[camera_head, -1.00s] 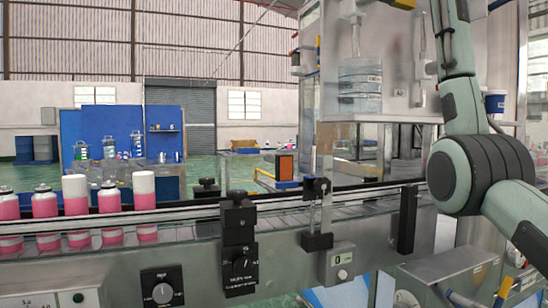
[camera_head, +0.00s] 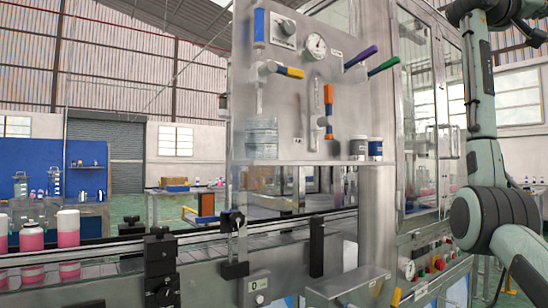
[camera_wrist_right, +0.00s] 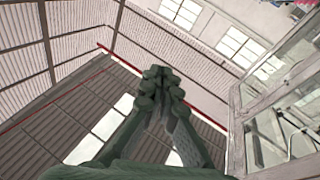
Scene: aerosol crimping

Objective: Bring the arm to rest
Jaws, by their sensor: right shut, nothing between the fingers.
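My right arm (camera_head: 481,110) stands raised along the right side of the head view, with its round joint (camera_head: 495,218) low and its wrist end at the top edge. My right gripper (camera_wrist_right: 160,72) shows in the right wrist view with its fingers together and nothing between them. It points up toward the roof and wall. Its fingertips cannot be made out in the head view. My left gripper is not in view.
A steel machine cabinet with glass doors (camera_head: 415,110) stands just left of my right arm. Its panel carries a gauge (camera_head: 316,46) and coloured handles. A conveyor (camera_head: 110,262) with pink-and-white cans (camera_head: 68,243) runs at lower left. Glazed framing (camera_wrist_right: 285,105) shows in the wrist view.

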